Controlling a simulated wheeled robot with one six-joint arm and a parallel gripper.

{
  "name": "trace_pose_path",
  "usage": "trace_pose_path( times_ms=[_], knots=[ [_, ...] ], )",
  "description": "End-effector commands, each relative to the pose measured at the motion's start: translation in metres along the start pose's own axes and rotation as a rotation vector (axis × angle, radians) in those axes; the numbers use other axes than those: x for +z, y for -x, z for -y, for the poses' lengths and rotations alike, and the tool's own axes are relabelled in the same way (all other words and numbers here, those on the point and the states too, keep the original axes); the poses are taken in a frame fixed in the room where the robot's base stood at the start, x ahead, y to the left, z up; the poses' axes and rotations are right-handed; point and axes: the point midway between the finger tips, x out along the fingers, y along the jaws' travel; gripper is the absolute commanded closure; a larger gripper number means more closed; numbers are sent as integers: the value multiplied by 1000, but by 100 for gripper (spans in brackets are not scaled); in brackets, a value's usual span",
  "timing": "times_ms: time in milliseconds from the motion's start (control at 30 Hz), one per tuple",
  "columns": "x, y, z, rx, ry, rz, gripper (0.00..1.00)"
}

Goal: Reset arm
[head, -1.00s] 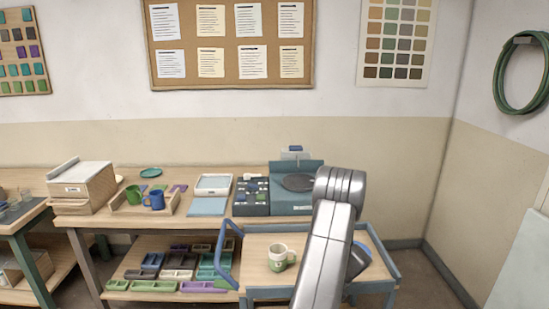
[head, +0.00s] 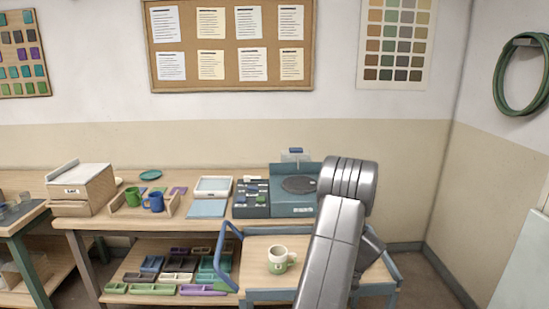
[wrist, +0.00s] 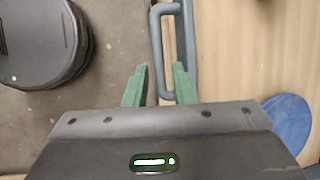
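My gripper (wrist: 160,86) shows in the wrist view with its two green fingers apart and nothing between them. It is above the blue-grey handle rail of a cart (wrist: 186,50), whose wooden top lies to the right. In the head view my arm rises in front of the cart and hides part of its top; the gripper itself is hidden there. A white and green mug (head: 281,260) stands upright on the cart top, left of my arm.
A blue disc (wrist: 289,122) lies on the cart top in the wrist view.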

Motion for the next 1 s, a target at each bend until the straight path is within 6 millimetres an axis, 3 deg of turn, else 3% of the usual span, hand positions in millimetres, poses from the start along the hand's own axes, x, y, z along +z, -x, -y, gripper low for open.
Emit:
trace_pose_path(
  times_ms=[400, 1000],
  knots=[
    [1, -78, -1, 3, 0, 1, 77],
    [-2, -78, -7, -143, 65, 0, 77]
  ],
)
